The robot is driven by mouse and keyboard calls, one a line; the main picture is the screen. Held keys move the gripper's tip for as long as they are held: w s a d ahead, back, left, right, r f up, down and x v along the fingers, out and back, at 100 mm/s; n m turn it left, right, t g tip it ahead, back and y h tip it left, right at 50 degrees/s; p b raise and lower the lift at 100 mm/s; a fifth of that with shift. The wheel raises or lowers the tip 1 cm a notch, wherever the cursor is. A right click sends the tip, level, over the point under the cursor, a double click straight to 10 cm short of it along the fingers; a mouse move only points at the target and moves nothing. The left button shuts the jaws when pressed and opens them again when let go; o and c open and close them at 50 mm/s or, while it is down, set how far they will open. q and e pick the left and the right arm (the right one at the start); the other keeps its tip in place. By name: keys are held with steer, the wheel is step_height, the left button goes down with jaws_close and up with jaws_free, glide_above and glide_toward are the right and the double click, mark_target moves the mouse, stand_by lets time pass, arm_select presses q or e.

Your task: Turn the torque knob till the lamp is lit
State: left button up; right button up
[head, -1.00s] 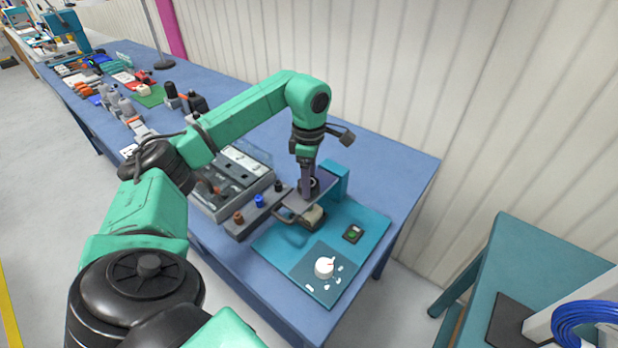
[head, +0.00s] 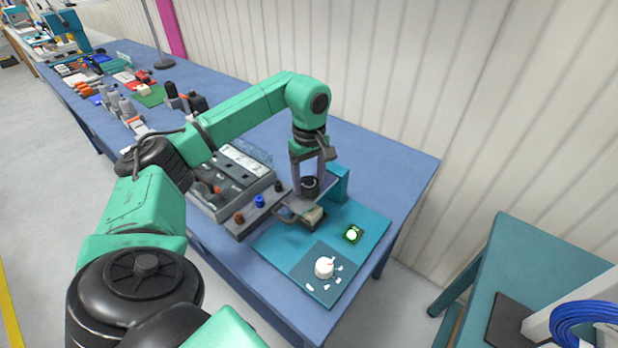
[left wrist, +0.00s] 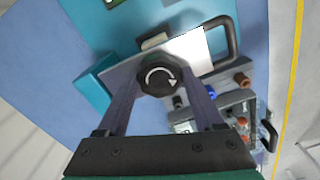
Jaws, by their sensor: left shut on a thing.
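A black knob (head: 310,186) with a white curved arrow sits on a grey fixture. It also shows in the left wrist view (left wrist: 158,77). My left gripper (head: 309,180) points down onto it, with one finger on each side, shut on it. The lamp (head: 351,235) on the teal board glows bright white and green; it is lit. My right gripper is out of view.
A teal block (head: 341,182) stands close behind the knob. A grey box of parts (head: 240,172) and a blue button (head: 260,201) are to the left. The blue table (head: 395,170) is clear at its right. A second teal table (head: 540,250) stands apart at right.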

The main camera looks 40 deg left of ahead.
arm_select(q)
steer(key=shift+w+r+m, duration=0.1)
steer(key=shift+m, duration=0.3)
steer(key=o, duration=1.4)
